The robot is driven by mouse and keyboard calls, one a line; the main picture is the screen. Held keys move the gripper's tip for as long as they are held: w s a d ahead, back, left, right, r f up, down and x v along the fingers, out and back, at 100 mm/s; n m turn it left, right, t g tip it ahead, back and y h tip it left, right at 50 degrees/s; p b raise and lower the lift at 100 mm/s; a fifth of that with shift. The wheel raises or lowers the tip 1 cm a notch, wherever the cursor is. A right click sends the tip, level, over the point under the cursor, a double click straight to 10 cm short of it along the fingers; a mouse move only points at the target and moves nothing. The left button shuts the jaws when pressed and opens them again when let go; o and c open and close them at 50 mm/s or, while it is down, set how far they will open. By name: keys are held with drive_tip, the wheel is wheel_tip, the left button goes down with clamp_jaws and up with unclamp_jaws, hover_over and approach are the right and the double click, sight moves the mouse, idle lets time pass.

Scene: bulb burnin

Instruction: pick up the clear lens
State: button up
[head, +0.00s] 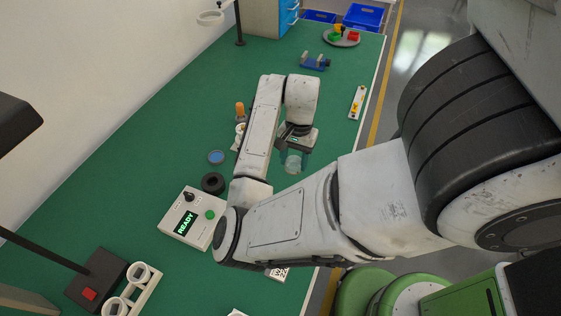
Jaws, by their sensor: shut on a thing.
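My gripper (296,149) points down over the green bench, right of the middle of the head view. It is shut on a clear, slightly greenish, see-through round piece, the clear lens (293,163). The lens shows just below the fingers. I cannot tell whether it touches the bench or is above it. My own arm crosses in front of part of the bench and hides what lies behind it.
Left of my arm are a blue disc (216,157), a black ring (213,183), an orange-topped piece (240,111) and a control box (192,218) reading READY. A blue fixture (315,62) and a round tray (328,40) stand farther back. The bench's left middle is clear.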

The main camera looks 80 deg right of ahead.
drive_tip(key=s+a+r+p, duration=0.2)
drive_tip(key=s+r, duration=0.6)
drive_tip(key=shift+s, duration=0.15)
idle(0.5)
drive_tip(key=shift+f, duration=0.1)
